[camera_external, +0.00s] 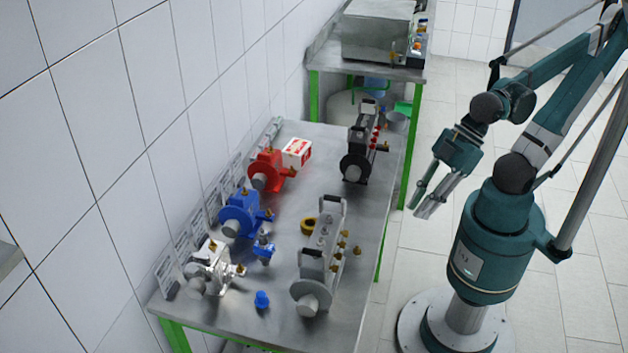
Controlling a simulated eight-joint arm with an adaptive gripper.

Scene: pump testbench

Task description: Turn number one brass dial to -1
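Several small brass dials (344,244) sit on the grey metal pump (314,284) at the table's front right. Other brass fittings show on the silver pump (208,273), the blue pump (239,215) and the red pump (267,170). No number labels or scale marks can be read, so I cannot tell which dial is number one or its setting. My gripper (420,211) hangs over the floor to the right of the table, pointing down and left. Its two fingers look apart and empty, touching nothing.
The steel table (285,250) has green legs. A black pump (357,160) with red parts, a red-white box (297,152), a yellow-brown ring (309,226) and a blue cap (262,299) stand on it. A tiled wall borders its left side. Floor between table and arm is clear.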

